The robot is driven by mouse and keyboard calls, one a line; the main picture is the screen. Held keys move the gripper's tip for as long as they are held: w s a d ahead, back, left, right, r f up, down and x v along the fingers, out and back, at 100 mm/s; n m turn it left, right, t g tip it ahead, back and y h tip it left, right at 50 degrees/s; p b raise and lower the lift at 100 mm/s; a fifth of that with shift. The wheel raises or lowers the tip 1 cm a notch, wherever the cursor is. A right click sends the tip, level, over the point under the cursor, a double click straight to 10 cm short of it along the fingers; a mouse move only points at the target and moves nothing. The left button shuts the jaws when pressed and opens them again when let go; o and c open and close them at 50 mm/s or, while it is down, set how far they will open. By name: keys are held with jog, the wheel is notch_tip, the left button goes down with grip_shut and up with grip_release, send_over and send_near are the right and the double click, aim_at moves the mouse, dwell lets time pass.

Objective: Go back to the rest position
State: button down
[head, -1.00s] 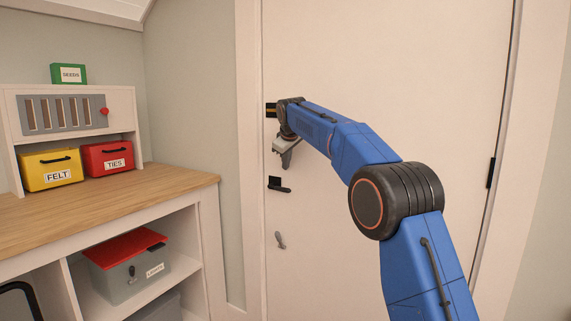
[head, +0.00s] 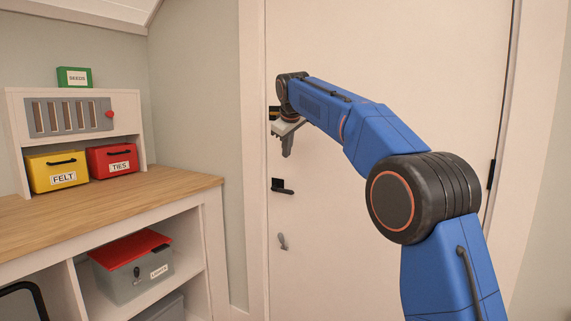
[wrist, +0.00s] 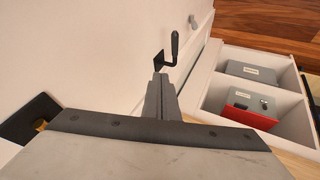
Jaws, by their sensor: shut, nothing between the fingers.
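My gripper (head: 287,147) hangs from the end of my blue arm in front of the white door (head: 400,60), near its left edge. It is shut and empty, and its fingers point down. In the wrist view the closed fingers (wrist: 160,97) show in front of the door, close to the black door handle (wrist: 170,52). In the head view that handle (head: 283,187) is below the gripper. A black and brass latch (head: 274,113) on the door edge is partly hidden behind my wrist. The door looks closed.
A wooden-topped cabinet (head: 110,200) stands at left, with a yellow FELT box (head: 52,172), a red TIES box (head: 111,161) and a green SEEDS box (head: 74,77) on its hutch. A grey bin with red lid (head: 132,268) sits on the lower shelf. A small knob (head: 282,241) is low on the door.

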jog(key=s+d+f+m, duration=0.2)
jog(key=s+d, duration=0.4)
jog(key=s, duration=0.3)
jog(key=s+d+f+m+g, duration=0.1)
jog(key=s+d+f, duration=0.1)
jog(key=s+d, duration=0.65)
jog(key=s+d+f+m, duration=0.2)
jog(key=s+d, duration=0.3)
jog(key=s, duration=0.6)
jog(key=s+d+f+m, duration=0.2)
jog(key=s+d+f, duration=0.2)
jog(key=s+f, duration=0.9)
jog(key=s+d+f+m+g, duration=0.1)
jog(key=s+d+f+m, duration=0.2)
jog(key=s+f, duration=1)
jog(key=s+d, duration=0.1)
jog(key=s, duration=0.4)
jog(key=shift+s+h, duration=0.15)
jog(key=shift+h, duration=0.25)
